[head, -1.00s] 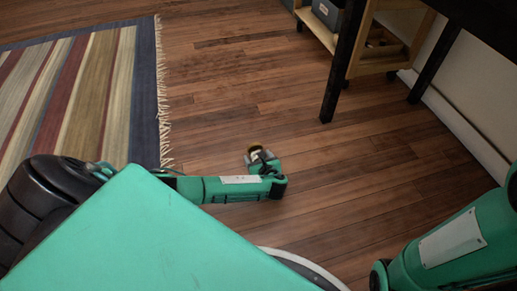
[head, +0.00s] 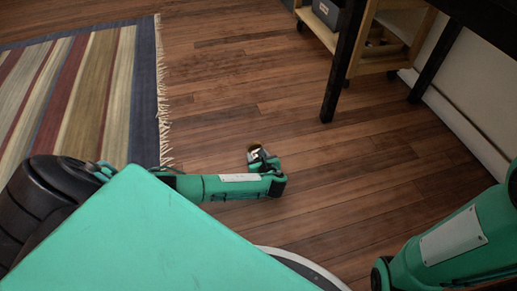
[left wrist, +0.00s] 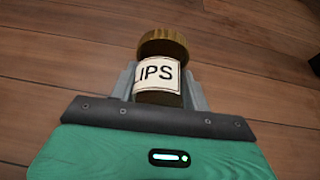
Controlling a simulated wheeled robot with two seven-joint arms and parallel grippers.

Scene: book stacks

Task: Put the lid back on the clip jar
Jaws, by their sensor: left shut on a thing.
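The clip jar (left wrist: 158,82) has a white label on which the letters "IPS" show in the left wrist view. A round gold-brown lid (left wrist: 163,42) is at the jar's far end, in line with it; I cannot tell whether it is fully seated. My left gripper (left wrist: 158,92) is shut on the jar, with a grey finger on each side of the label. In the head view the jar (head: 257,155) and lid (head: 254,148) are small at the tip of my left gripper (head: 259,157), over the wood floor. My right gripper is not in view.
A striped rug (head: 80,100) with a fringed edge lies on the left. A black table leg (head: 343,70) and a wheeled wooden cart (head: 385,55) stand at the upper right, near the white wall base (head: 455,120). The wood floor around the gripper is clear.

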